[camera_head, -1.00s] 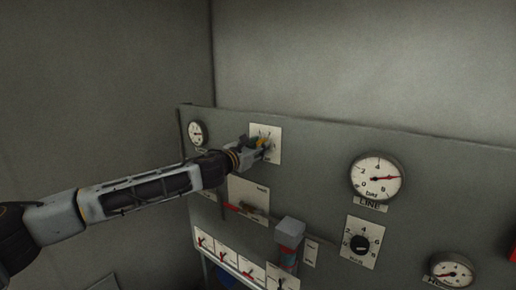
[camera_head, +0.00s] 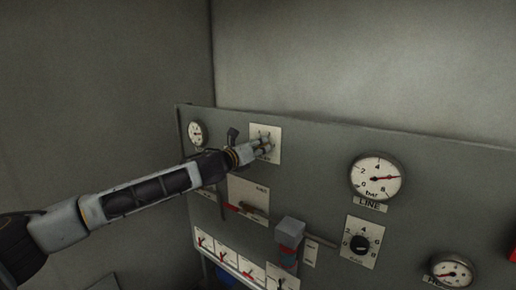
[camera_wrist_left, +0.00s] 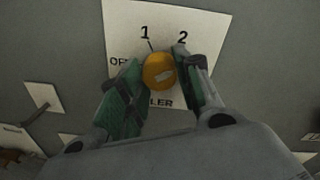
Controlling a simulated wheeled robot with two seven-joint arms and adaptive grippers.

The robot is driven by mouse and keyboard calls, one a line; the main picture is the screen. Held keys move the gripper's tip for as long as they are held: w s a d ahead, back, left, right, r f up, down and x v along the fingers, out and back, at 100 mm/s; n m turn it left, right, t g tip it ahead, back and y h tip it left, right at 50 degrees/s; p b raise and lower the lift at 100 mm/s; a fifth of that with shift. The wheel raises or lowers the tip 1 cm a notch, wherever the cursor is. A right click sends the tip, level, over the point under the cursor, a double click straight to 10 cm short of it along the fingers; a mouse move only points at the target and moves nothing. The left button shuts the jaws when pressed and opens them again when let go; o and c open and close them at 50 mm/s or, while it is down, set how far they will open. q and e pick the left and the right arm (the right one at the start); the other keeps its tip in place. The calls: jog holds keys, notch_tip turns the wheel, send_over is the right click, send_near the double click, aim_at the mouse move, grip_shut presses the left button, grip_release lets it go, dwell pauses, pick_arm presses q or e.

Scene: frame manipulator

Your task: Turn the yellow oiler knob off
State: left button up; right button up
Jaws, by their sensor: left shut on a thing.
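The yellow oiler knob (camera_wrist_left: 158,72) sits on a white plate (camera_wrist_left: 197,20) marked OFF, 1 and 2 in the left wrist view. A dark line on the plate above the knob lies near the 1. My left gripper (camera_wrist_left: 160,88) is shut on the knob, with one green-padded finger on each side. In the head view my left gripper (camera_head: 265,147) reaches the white plate (camera_head: 275,132) at the panel's upper left, and it hides the knob there. My right gripper is not in view.
The grey panel (camera_head: 320,140) carries a small gauge (camera_head: 197,133), a line gauge (camera_head: 376,177), a black dial (camera_head: 360,243) and another gauge (camera_head: 452,270). A red-and-grey block (camera_head: 290,240) juts out below my gripper, beside several red switches (camera_head: 203,240).

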pick_arm(q)
jog(key=n, duration=0.3)
jog(key=shift+n, duration=0.4)
jog(key=n, duration=0.7)
jog(key=shift+g, duration=0.3)
jog(key=n, duration=0.3)
jog(key=shift+h, duration=0.3)
jog(key=n, duration=0.7)
jog(key=shift+a+n, duration=0.1)
jog(key=shift+n, duration=0.2)
jog(key=n, duration=0.6)
jog(key=shift+f+n, duration=0.1)
jog(key=shift+n, duration=0.2)
